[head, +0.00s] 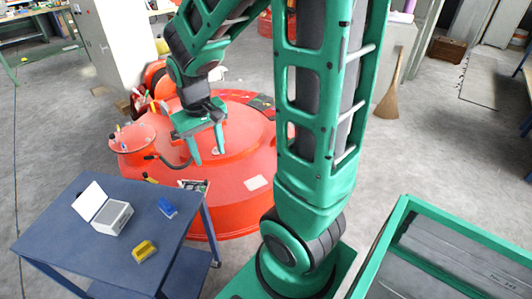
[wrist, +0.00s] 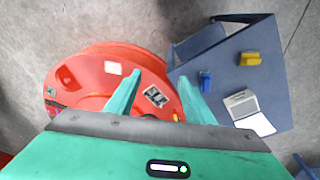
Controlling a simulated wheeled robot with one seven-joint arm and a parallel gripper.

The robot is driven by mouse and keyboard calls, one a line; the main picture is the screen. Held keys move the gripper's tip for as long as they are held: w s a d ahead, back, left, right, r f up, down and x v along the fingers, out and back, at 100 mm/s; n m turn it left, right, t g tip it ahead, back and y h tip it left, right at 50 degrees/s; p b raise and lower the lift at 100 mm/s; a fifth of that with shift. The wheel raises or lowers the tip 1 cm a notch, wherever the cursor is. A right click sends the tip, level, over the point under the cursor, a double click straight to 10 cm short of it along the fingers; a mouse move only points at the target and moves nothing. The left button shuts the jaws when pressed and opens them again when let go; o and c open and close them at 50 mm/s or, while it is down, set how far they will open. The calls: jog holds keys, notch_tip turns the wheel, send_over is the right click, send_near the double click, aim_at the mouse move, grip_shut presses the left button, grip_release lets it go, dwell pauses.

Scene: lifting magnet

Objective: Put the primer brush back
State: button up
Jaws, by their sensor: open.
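My gripper (head: 208,156) is open and empty above the big orange-red lifting magnet (head: 245,205). In the wrist view its two green fingers (wrist: 158,77) are spread apart over the magnet (wrist: 90,85). I cannot pick out the primer brush for certain. Several slim coloured handles (head: 150,105) stand at the magnet's far left, too small to identify. A small yellow-and-black item (head: 150,179) shows at the magnet's near left edge, close to an open terminal box (head: 194,186). That box also shows between the fingers in the wrist view (wrist: 155,96).
A blue table (head: 90,245) at the left carries a white open-lidded case (head: 112,216), a blue item (head: 167,208) and a yellow item (head: 144,251). A green-framed bin (head: 440,255) stands at the right. A broom (head: 389,98) leans behind.

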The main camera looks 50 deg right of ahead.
jog(key=s+d+r+m, duration=0.1)
jog(key=s+d+r, duration=0.1)
jog(key=s, duration=0.7)
jog(key=s+d+r+m+y, duration=0.1)
jog(key=s+r, duration=0.3)
jog(key=s, duration=0.5)
jog(key=shift+s+d+m+g, duration=0.3)
jog(key=shift+d+m, duration=0.5)
